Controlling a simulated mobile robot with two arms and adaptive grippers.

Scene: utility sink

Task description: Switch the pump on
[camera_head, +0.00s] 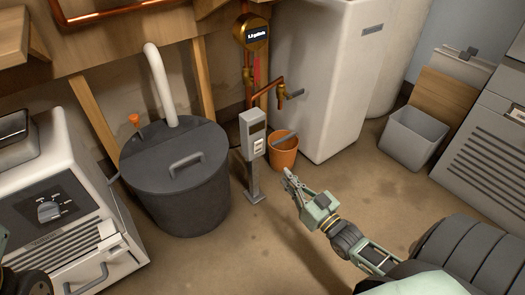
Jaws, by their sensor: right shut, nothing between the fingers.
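A dark grey round tank (172,185) with a lid handle, a white pipe and an orange knob (134,119) stands left of centre; it may house the pump. A grey control box (253,134) on a short post stands just right of the tank. Its front has a small dark display and a light switch panel below, too small to read the switch position. My right gripper (289,177) is shut and empty, in front of and to the right of the box, apart from it. My left gripper is not in view; only dark arm parts show at the lower left edge.
An orange bucket (283,151) stands right behind the box, below a copper tap (284,93). A white cabinet (328,80) is behind it. A white appliance with a dial (48,211) is at left, a grey bin (412,137) at right. The middle floor is clear.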

